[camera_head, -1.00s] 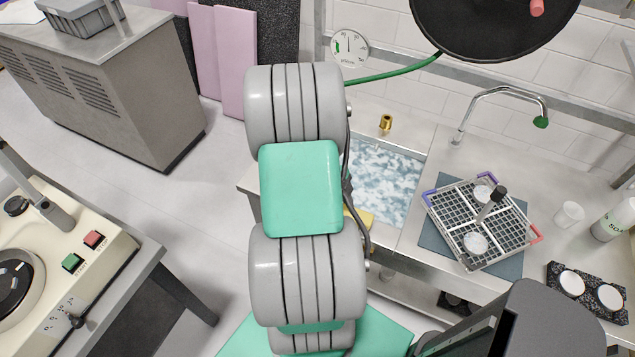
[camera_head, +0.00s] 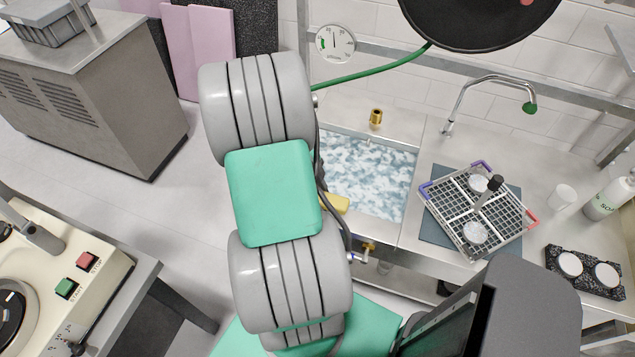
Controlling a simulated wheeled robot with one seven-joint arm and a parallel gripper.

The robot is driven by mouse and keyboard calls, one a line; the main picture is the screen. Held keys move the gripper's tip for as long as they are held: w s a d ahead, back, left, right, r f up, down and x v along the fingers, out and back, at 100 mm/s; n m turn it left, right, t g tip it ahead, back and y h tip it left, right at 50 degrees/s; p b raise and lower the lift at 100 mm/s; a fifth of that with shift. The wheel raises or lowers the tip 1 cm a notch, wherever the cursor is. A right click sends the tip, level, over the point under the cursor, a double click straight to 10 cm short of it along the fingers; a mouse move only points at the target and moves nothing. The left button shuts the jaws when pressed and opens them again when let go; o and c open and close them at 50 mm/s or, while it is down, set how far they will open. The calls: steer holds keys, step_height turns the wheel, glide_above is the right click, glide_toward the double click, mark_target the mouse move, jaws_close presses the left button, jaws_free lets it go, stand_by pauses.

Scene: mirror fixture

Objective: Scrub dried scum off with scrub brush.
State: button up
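No scrub brush can be made out for sure. The sink basin (camera_head: 372,172) is right of my arm, with a mottled white and blue-grey surface; I cannot tell whether this is water, foam or dried scum. A yellow block (camera_head: 335,203) is at the basin's near left edge, partly hidden behind my arm. My gripper is out of sight; only the big grey and green links of my arm show, in front of the basin's left side.
On the counter right of the basin, a wire rack (camera_head: 478,212) with round discs sits on a blue-grey mat (camera_head: 437,232). A curved tap (camera_head: 490,80), a cup (camera_head: 561,197), a bottle (camera_head: 607,197) and a black tray (camera_head: 585,272) stand around it. A machine (camera_head: 62,280) is at left.

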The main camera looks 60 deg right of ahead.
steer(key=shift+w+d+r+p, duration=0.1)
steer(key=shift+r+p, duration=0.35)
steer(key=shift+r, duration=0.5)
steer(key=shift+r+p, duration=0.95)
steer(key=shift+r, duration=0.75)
